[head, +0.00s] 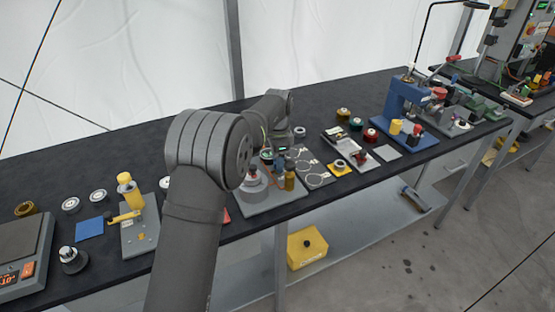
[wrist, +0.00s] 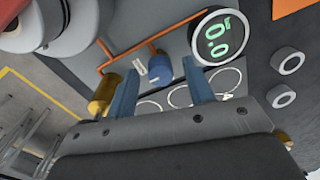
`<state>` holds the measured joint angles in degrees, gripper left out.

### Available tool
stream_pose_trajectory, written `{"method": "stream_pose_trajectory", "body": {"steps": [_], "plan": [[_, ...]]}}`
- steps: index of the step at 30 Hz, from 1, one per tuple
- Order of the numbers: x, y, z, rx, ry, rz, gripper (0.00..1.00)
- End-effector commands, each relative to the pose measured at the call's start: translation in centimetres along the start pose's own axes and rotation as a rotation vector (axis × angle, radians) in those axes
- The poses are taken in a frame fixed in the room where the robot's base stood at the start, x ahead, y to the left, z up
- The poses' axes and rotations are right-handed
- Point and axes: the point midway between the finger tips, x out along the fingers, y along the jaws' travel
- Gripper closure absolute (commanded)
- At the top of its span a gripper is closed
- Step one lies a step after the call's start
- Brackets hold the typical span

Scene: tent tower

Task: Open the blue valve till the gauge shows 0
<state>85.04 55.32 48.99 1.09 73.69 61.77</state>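The blue valve (wrist: 161,70) is a small blue knob with a white tag beside it, on a grey plate with orange pipe. In the wrist view it lies between the tips of my gripper (wrist: 158,68), whose two blue fingers stand apart with a visible gap on each side of the knob. The round gauge (wrist: 222,37) is right of the valve, with green digits that look like 0.0, seen tilted. In the head view my gripper is small and partly hidden behind my arm, over the grey plate (head: 262,207).
A brass cylinder (wrist: 103,94) stands close left of the fingers. Large pale cylinders (wrist: 65,25) are at the upper left, and grey rings (wrist: 287,61) lie to the right. In the head view a yellow fixture (head: 126,190), blue press (head: 400,97) and several small parts line the dark table.

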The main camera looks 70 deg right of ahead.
Motion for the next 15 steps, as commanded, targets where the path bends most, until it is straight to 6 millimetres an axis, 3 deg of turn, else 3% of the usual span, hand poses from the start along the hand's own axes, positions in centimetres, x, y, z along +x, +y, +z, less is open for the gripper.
{"method": "stream_pose_trajectory", "body": {"steps": [8,15], "plan": [[-1.5,0.0,0.0,0.000,0.001,-0.002,0.52],[-6.9,-0.1,-0.1,0.000,0.002,-0.004,0.52]]}}
